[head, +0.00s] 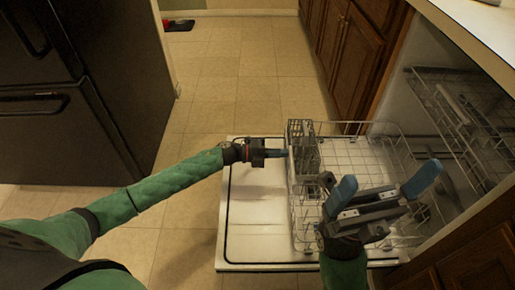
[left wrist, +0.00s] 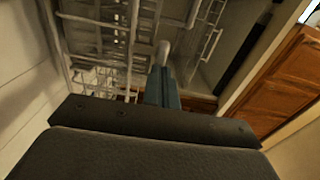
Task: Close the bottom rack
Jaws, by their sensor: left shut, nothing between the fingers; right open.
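The bottom rack (head: 352,158) is a white wire basket pulled out over the open dishwasher door (head: 250,215). Its right end reaches toward the dishwasher opening. My left gripper (head: 284,153) is shut and empty at the rack's outer left side, by the grey cutlery basket (head: 303,145); whether it touches is unclear. In the left wrist view, my left gripper's blue fingers (left wrist: 163,85) are together in front of the rack wires (left wrist: 115,40). My right gripper (head: 388,187) is open, its two blue fingers spread above the rack's near right part, which it partly hides.
The upper rack (head: 465,115) is inside the dishwasher at right. A dark fridge (head: 75,80) stands at left, wooden cabinets (head: 350,50) behind the door, and a pale counter (head: 475,30) at top right. The tiled floor (head: 235,90) between fridge and cabinets is clear.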

